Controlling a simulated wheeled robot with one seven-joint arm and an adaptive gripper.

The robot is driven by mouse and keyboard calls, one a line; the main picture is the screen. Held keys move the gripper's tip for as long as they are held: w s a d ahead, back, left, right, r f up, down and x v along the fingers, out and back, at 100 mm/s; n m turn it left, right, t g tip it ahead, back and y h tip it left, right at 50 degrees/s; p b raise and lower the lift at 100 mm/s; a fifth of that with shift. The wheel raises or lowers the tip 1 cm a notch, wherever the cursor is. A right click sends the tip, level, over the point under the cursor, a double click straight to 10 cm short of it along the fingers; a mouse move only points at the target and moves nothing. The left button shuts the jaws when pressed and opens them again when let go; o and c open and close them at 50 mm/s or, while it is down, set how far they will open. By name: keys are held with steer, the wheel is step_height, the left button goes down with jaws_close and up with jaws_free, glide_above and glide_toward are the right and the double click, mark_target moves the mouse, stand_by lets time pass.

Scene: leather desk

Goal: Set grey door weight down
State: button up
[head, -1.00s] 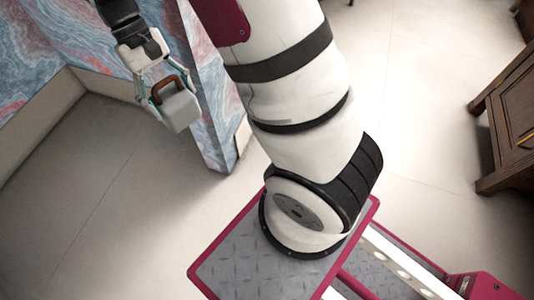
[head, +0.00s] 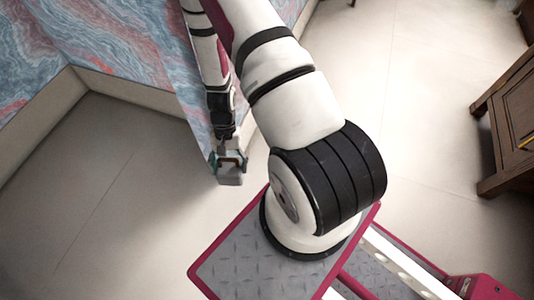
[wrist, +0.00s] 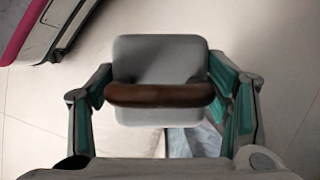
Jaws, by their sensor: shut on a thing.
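The grey door weight (head: 230,178) is a small grey block with a brown handle. In the head view it hangs in my gripper (head: 228,160), close to the corner of the patterned wall and left of my base. In the wrist view the grey door weight (wrist: 160,58) sits between the two green-padded fingers of my gripper (wrist: 165,95), its brown handle nearest the camera. My gripper is shut on it. Pale floor shows around the weight in the wrist view. I cannot tell how high above the floor it is.
The marbled blue and red wall (head: 110,45) with a pale skirting (head: 130,93) stands at the upper left. The floor (head: 110,200) at left is clear. A dark wooden cabinet (head: 510,125) stands at the right edge.

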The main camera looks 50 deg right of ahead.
steer(key=s+d+f+m+t, duration=0.1)
steer(key=s+f+m, duration=0.1)
steer(key=f, duration=0.7)
steer(key=s+d+f+m+t, duration=0.1)
steer(key=s+f+m, duration=0.1)
steer(key=f, duration=0.7)
steer(key=s+d+f+m+t+y, duration=0.1)
steer(key=s+f+m, duration=0.2)
steer(key=f, duration=0.6)
steer(key=shift+d+m, duration=0.35)
steer(key=shift+m, duration=0.35)
